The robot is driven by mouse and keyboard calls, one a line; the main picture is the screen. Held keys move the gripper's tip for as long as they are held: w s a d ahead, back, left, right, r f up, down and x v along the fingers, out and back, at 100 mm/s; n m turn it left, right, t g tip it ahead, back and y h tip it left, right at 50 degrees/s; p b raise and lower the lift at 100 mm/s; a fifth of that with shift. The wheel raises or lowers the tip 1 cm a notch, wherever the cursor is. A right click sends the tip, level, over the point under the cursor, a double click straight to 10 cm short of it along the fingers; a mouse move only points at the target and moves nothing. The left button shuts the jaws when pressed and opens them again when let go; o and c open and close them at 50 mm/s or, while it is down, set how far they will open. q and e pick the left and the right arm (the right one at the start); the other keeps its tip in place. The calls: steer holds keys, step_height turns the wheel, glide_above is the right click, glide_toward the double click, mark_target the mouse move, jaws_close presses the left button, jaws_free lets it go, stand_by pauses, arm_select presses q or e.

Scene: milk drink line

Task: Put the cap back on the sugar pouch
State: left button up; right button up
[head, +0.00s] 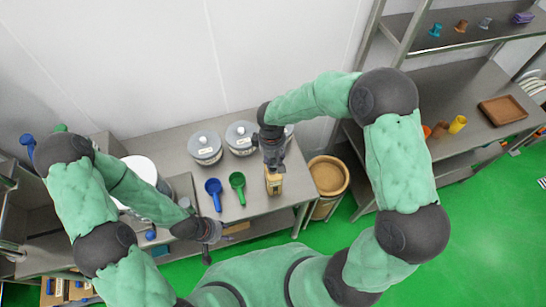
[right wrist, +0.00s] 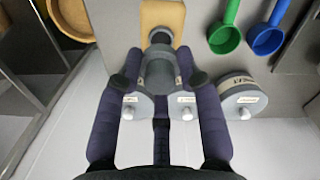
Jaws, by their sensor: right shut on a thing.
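The tan sugar pouch (head: 274,185) stands near the right end of the table, and its tan surface shows at the top of the right wrist view (right wrist: 162,15). My right gripper (head: 272,162) is directly above it, with its fingers around a grey cylindrical piece (right wrist: 160,72) that looks like the cap. A dark round end of this piece lies against or just over the pouch; whether it is seated, I cannot tell.
Grey lidded jars (head: 205,148) stand along the back of the table. A blue scoop (head: 213,193) and a green scoop (head: 237,186) lie left of the pouch. A tan round bin (head: 328,176) stands to the right. A brown tray (head: 503,110) is on the far right shelf.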

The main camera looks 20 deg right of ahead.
mark_target(273, 170)
step_height(273, 170, down, 3)
steer(key=shift+r+b, duration=0.2)
steer(key=shift+b, duration=0.5)
steer(key=shift+f+b, duration=1)
steer(key=shift+f, duration=0.2)
steer(key=shift+f+b, duration=0.15)
steer(key=shift+b, duration=0.5)
stand_by(1.0)
steer(key=o, duration=0.8)
steer(key=shift+o, duration=0.2)
steer(key=o, duration=0.5)
